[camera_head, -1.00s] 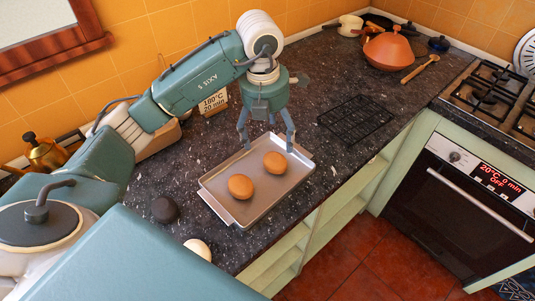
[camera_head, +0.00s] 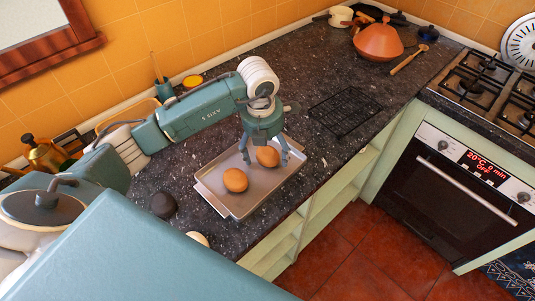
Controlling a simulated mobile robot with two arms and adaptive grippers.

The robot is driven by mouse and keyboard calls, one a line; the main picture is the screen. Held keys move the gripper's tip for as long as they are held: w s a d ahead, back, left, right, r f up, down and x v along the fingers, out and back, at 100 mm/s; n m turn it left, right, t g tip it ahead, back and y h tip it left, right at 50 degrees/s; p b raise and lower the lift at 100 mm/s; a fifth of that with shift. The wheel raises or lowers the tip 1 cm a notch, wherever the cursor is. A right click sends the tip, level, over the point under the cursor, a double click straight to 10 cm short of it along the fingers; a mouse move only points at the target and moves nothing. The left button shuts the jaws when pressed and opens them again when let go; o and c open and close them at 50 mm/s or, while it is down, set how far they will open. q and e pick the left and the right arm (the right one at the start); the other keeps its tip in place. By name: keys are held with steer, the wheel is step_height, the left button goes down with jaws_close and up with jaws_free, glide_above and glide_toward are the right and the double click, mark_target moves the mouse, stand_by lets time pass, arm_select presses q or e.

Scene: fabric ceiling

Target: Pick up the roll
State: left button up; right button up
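Two brown rolls lie on a grey metal tray (camera_head: 258,193) on the dark counter. The near roll (camera_head: 235,180) is at the tray's left middle. The far roll (camera_head: 267,157) is at the tray's back, partly hidden at its top by my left gripper. My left gripper (camera_head: 265,160) comes down from above with its fingers spread, one on each side of the far roll. Whether the fingers touch it I cannot tell. My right gripper is not in view.
A dark round object (camera_head: 163,205) and a pale one (camera_head: 198,239) sit left of the tray. A black rack (camera_head: 346,109) lies to the right. An orange tagine (camera_head: 378,43) and wooden spoon (camera_head: 409,60) are farther back. The counter's front edge is close to the tray.

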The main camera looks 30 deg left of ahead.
arm_select(q)
steer(key=shift+r, duration=0.1)
steer(key=c, duration=1.3)
steer(key=shift+o, duration=0.2)
